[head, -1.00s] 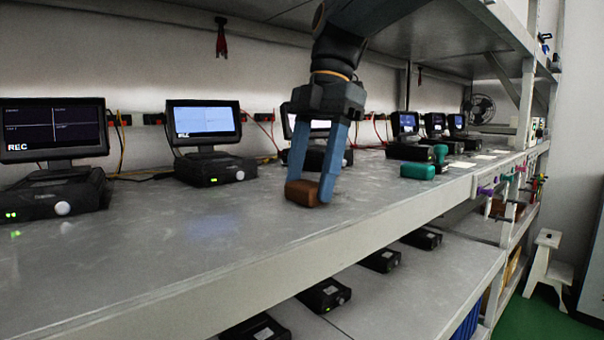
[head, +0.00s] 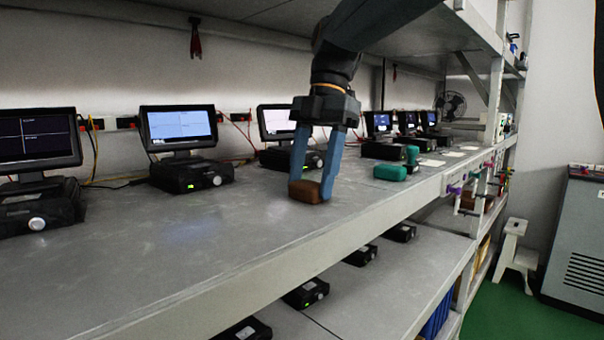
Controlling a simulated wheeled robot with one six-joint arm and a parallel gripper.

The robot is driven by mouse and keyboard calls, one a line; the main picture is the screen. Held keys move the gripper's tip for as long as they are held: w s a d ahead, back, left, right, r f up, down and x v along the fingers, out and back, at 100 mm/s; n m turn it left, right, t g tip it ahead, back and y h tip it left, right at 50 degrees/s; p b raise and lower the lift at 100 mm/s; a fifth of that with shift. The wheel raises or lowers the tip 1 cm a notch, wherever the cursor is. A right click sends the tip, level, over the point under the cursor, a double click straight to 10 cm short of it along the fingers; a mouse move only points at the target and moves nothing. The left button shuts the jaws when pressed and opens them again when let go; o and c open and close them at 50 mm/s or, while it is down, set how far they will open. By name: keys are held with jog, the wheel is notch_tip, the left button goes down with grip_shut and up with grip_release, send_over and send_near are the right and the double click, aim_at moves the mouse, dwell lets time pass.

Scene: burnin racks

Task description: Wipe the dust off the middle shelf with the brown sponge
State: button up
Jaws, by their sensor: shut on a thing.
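The brown sponge (head: 306,191) is in the head view, low on the grey middle shelf (head: 130,265), near its front edge. My gripper (head: 313,182) points down and is shut on the sponge, with one blue finger on each side. The sponge appears to touch the shelf top; its underside is hidden. Pale, hazy patches show on the shelf to the left of the sponge; I cannot tell dust from reflection there.
Several monitors on black boxes (head: 190,175) line the back of the shelf. A teal block (head: 389,172) and a teal stamp-like object (head: 412,158) stand to the right of my gripper. An upper shelf (head: 260,22) hangs above. The shelf's front left is clear.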

jog(key=shift+w+d+p, duration=1.15)
jog(key=shift+w+d, duration=0.15)
jog(key=shift+w, duration=0.15)
jog(key=shift+p, duration=0.3)
jog(key=shift+s+a+r+p, duration=0.1)
jog(key=shift+s+a+p, duration=0.25)
jog(key=shift+s+a, duration=0.9)
jog(key=shift+s+a+f+p, duration=0.1)
jog(key=shift+s+a+p, duration=0.15)
jog(key=shift+s+a, duration=0.6)
jog(key=shift+s+a+f+p, duration=0.1)
jog(key=shift+s+a+p, duration=0.1)
jog(key=shift+s+a, duration=0.6)
jog(key=shift+s+a+r+p, duration=0.1)
jog(key=shift+s+a+p, duration=0.15)
jog(key=shift+s+a, duration=0.45)
jog(key=shift+s+a+r+p, duration=0.15)
jog(key=shift+s+a, duration=0.25)
jog(key=shift+s, duration=0.45)
jog(key=shift+s+a+f+p, duration=0.1)
jog(key=shift+s+a+p, duration=0.2)
jog(key=shift+s+a, duration=0.4)
jog(key=shift+s+d, duration=0.1)
jog(key=shift+d, duration=0.05)
jog(key=shift+r, duration=0.1)
